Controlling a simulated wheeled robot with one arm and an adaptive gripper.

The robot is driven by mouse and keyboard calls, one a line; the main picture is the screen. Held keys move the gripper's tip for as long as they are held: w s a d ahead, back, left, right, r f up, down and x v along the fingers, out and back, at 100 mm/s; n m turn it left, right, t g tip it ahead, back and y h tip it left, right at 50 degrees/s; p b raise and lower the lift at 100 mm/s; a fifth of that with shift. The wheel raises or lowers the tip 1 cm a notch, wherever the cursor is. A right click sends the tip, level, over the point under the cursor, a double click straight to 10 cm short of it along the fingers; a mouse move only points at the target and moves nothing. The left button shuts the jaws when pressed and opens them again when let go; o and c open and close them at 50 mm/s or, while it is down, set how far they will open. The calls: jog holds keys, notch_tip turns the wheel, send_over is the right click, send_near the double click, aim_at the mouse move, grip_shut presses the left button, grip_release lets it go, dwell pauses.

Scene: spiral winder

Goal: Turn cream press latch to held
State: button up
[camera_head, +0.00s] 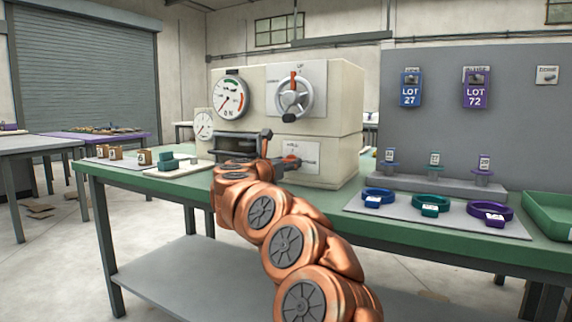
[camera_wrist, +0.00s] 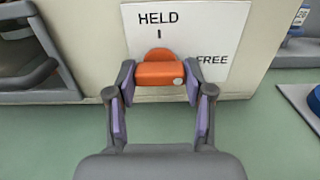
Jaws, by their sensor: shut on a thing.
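The cream press (camera_head: 330,120) stands on the green bench. Its orange latch (camera_wrist: 159,72) sits on a white plate (camera_wrist: 215,40) low on the press front, marked HELD at the top with a tick and FREE at the right. The latch also shows in the head view (camera_head: 291,160). It lies roughly level, with a pale dot at its right end, on the FREE side. My gripper (camera_wrist: 160,80) has one finger at each end of the latch and is shut on it. In the head view my arm covers part of the press's lower front.
A dark bracket (camera_wrist: 45,65) juts from the press left of the latch. A grey mat (camera_head: 400,212) with coloured rings lies to the right, before a grey panel (camera_head: 450,120). A green tray (camera_head: 548,215) stands at the far right. Small blocks sit at the left.

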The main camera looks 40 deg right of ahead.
jog(key=shift+c, duration=0.6)
jog(key=shift+n+p, duration=0.3)
jog(key=shift+p, duration=0.05)
jog(key=n+p, duration=0.4)
jog(key=shift+r+n, duration=0.2)
jog(key=shift+n, duration=0.1)
jog(key=n+p, duration=0.4)
jog(key=shift+n+p, duration=0.3)
jog(key=shift+p, duration=0.05)
jog(key=n+p, duration=0.4)
jog(key=shift+p, duration=0.4)
jog(key=n+p, duration=0.3)
jog(key=shift+f+n, duration=0.15)
jog(key=shift+n, duration=0.25)
jog(key=shift+p, duration=0.4)
jog(key=shift+n, duration=0.3)
